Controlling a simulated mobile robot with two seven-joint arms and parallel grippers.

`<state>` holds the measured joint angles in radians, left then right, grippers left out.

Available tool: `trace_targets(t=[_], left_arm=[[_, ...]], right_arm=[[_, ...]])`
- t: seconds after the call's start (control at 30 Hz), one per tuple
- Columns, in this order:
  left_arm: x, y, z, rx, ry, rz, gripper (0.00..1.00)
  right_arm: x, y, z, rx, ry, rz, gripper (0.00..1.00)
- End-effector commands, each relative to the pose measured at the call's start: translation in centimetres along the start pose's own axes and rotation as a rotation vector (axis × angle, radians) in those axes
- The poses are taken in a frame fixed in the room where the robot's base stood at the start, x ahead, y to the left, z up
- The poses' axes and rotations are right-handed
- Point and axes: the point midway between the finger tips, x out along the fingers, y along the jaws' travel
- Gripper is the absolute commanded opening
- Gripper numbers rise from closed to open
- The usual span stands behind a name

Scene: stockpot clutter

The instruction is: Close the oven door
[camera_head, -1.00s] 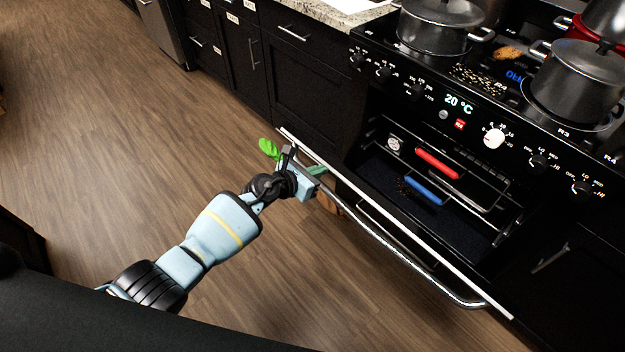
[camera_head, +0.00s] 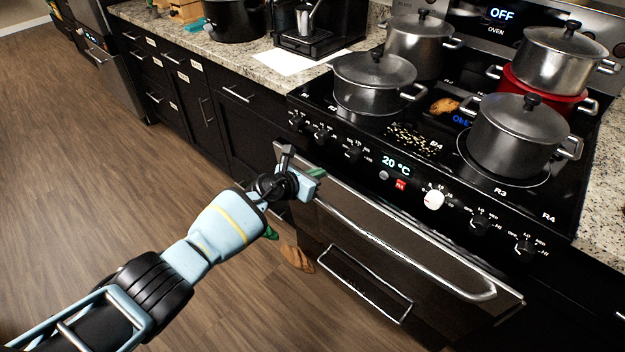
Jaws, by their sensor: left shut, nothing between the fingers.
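The oven door (camera_head: 400,222) stands nearly upright in the oven front, below the control panel, and hides the oven's inside. I cannot tell whether a narrow gap is left along its top edge. A long silver handle (camera_head: 395,250) runs across its front. My left gripper (camera_head: 305,178) is shut and empty, at the upper left corner of the door by the left end of the handle. It looks close to or touching the door. My right gripper is not in view.
Several lidded pots, one at front right (camera_head: 517,138), stand on the stovetop (camera_head: 420,145). A lower drawer handle (camera_head: 365,285) is below the door.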

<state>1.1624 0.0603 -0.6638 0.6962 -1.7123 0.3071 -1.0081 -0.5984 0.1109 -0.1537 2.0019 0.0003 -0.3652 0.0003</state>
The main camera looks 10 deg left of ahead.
Motion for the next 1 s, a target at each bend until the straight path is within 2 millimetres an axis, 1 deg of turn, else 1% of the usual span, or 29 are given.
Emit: trace_targets(t=[0.1, 0.7, 0.87, 1.0], left_arm=[[0.3, -0.1, 0.4, 0.0, -0.002, -0.001, 0.0], [0.4, 0.0, 0.5, 0.0, 0.0, 0.0, 0.0], [0.1, 0.3, 0.2, 0.001, 0.0, 0.0, 0.0], [-0.6, 1.0, -0.2, 0.003, 0.0, 0.0, 0.0]], right_arm=[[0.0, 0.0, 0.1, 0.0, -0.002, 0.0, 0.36], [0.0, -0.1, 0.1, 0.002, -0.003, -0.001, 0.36], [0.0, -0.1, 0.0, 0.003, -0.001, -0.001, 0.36], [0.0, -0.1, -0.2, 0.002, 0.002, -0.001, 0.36]])
